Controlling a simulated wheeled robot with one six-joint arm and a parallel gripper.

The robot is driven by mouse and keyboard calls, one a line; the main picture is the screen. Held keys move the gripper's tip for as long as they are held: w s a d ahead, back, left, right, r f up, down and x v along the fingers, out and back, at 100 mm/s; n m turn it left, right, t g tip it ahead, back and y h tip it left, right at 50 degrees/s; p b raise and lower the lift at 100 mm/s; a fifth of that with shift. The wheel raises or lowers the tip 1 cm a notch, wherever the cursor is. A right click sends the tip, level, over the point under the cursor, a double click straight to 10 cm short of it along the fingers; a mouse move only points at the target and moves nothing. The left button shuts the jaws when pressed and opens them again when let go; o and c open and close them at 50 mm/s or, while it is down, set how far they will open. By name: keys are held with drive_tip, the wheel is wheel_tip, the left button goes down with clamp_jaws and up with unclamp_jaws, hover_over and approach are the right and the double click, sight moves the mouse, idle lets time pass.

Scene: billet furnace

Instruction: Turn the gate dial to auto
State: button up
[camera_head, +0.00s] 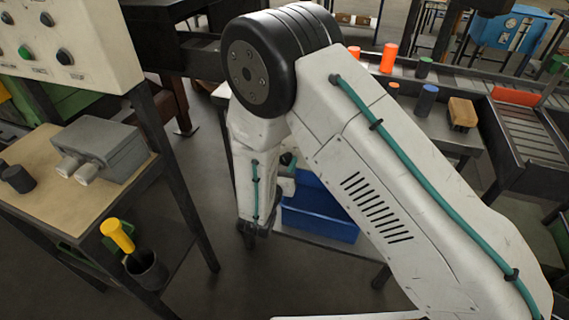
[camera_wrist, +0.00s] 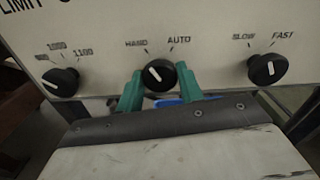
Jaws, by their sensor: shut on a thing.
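The gate dial (camera_wrist: 159,75) is a round black knob with a white pointer mark, at the middle of the pale panel in the wrist view. The words HAND and AUTO stand above it, to the left and right. Its mark slants up to the left, toward HAND. My gripper (camera_wrist: 160,78) has one teal finger on each side of the knob and is shut on it. The knob's lower edge is partly hidden. In the head view my arm hangs down in the middle, and I cannot make out the fingers or this dial.
On the panel, a dial marked with numbers (camera_wrist: 64,83) is left and a SLOW/FAST dial (camera_wrist: 267,70) is right. In the head view, a bench (camera_head: 62,205) with a grey box (camera_head: 100,150) stands left. A blue bin (camera_head: 318,222) sits behind my arm.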

drive_tip(key=m, duration=1.2)
drive_tip(key=shift+d+m, duration=0.1)
drive_tip(key=shift+m, duration=0.2)
idle(0.5)
drive_tip(key=o, duration=1)
drive_tip(key=v, duration=0.8)
